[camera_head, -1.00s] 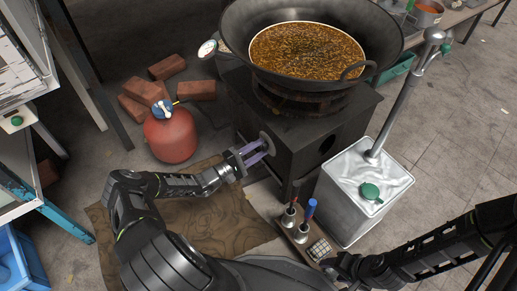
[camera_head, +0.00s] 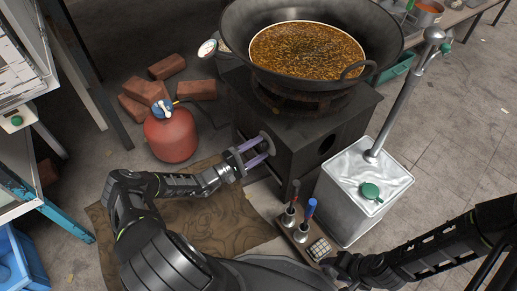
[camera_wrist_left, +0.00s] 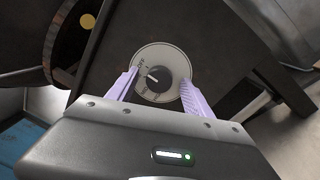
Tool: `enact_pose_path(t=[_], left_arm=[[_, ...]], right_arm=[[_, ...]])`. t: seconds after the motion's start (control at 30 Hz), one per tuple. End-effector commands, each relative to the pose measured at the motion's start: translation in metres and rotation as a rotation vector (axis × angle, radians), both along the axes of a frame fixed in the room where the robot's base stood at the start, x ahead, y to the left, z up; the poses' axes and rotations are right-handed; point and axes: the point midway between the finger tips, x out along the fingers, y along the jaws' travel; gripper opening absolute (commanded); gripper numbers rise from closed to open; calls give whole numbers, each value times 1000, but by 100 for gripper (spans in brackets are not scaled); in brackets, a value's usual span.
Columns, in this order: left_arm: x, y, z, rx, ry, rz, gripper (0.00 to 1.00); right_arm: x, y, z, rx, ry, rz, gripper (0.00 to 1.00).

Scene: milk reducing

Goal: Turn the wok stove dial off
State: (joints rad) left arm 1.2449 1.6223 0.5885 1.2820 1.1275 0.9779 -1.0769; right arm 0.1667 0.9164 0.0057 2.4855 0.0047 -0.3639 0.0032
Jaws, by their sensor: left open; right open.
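The stove dial (camera_wrist_left: 158,76) is a black round knob with a white mark on a pale lettered disc. In the head view the disc (camera_head: 268,139) shows on the dark stove's (camera_head: 307,148) front. My left gripper (camera_head: 257,151) is open in front of it, its purple fingers (camera_wrist_left: 158,88) on either side of the knob. I cannot tell whether they touch it. The wok (camera_head: 330,30) sits on the stove with brown grainy contents. My right arm shows at lower right, but its gripper is out of view.
A small rack of tools (camera_head: 300,228) is in front. Brown cardboard (camera_head: 215,222) covers the floor below my left arm.

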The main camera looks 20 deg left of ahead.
Motion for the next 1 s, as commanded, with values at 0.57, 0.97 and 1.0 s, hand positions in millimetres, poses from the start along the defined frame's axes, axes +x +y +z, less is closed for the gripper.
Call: enact_pose_path(t=[0.57, 0.97, 1.0], left_arm=[[-64, 37, -5, 0, 2, 1, 59], [-66, 38, -6, 0, 1, 0, 59], [-66, 38, -6, 0, 1, 0, 59]], right_arm=[[-4, 4, 15, 6, 6, 9, 54], [-4, 4, 15, 6, 6, 9, 54], [-4, 4, 15, 6, 6, 9, 54]])
